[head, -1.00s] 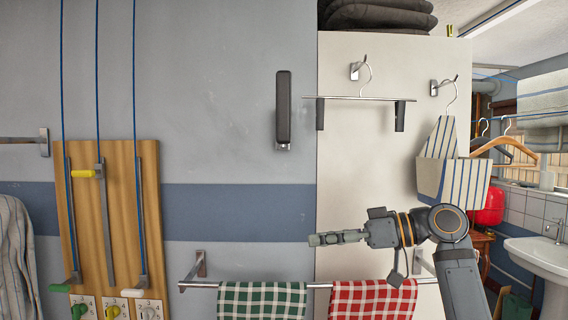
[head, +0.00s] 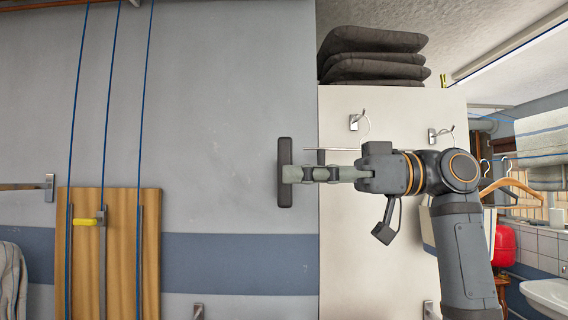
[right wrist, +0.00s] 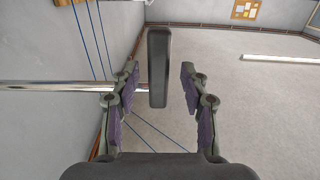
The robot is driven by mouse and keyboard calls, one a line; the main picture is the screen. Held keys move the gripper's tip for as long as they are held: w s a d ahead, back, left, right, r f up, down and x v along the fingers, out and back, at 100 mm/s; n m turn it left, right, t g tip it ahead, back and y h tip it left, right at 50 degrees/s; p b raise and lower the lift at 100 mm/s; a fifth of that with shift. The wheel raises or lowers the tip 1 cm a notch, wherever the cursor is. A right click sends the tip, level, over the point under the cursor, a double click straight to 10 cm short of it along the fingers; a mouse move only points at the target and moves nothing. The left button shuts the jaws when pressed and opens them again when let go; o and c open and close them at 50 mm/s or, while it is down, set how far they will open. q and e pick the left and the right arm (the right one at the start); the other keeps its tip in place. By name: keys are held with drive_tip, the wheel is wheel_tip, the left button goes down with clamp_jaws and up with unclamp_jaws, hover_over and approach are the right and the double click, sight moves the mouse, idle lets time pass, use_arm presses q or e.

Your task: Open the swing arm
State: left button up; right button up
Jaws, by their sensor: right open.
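A dark, upright grip (head: 284,198) stands in front of the grey wall, left of the white panel. In the right wrist view the grip (right wrist: 158,68) shows at the end of a chrome rod (right wrist: 60,87) that comes in from the left; this looks like the swing arm. My right gripper (head: 290,173) reaches it from the right, level with its middle. In the right wrist view the gripper (right wrist: 160,80) is open, with the grip between its two fingers and a gap on each side. How deep the grip sits is unclear. My left gripper is not in view.
A wooden board (head: 120,250) with blue cords (head: 108,100) and a yellow handle (head: 86,222) is at left. Dark folded cushions (head: 375,60) lie on top of the white panel (head: 345,250). Hooks and hangers (head: 512,185) are at right, partly behind my right arm.

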drive_tip(key=a, duration=0.2)
drive_tip(key=shift+a+p, duration=0.3)
drive_tip(key=shift+w+d, duration=0.1)
clamp_jaws()
